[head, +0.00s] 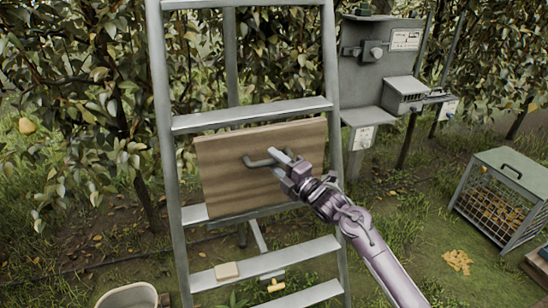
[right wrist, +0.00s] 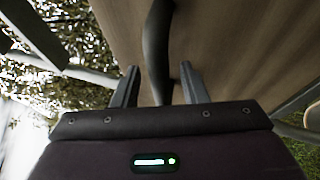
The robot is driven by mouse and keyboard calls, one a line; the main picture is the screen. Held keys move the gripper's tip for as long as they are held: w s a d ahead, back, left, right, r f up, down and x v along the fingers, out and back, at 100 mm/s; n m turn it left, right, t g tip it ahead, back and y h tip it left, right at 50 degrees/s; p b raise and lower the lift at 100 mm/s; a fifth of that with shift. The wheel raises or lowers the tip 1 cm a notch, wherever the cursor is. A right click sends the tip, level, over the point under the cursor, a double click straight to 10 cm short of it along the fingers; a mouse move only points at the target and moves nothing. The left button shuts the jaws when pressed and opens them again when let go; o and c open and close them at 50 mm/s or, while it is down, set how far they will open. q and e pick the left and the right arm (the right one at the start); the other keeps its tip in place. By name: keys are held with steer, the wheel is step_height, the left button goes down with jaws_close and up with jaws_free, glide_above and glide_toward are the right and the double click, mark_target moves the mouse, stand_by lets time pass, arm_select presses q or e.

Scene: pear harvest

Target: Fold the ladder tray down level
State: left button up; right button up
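The ladder tray (head: 245,185) is a wooden board standing nearly upright against the ladder (head: 163,120), between two of its rungs. A dark bar handle (head: 250,162) is fixed to the board's face. My right gripper (head: 283,158) is at the handle, its arm coming from the lower right. In the right wrist view, the open fingers (right wrist: 158,88) lie on either side of the handle (right wrist: 157,40), with gaps visible beside it. The tray's wood (right wrist: 225,45) fills much of that view. The gripper hides part of the handle in the head view. My left gripper is not in view.
A pale block (head: 227,270) and a small yellow-handled item (head: 275,286) are at a lower step. A bucket (head: 127,293) stands at lower left. A grey metal stand (head: 375,75) is behind the ladder, and a wire-sided cage (head: 513,172) is at right. Grass lies between.

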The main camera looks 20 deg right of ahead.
steer(key=shift+w+a, duration=0.15)
steer(key=shift+w, duration=0.2)
jaws_close()
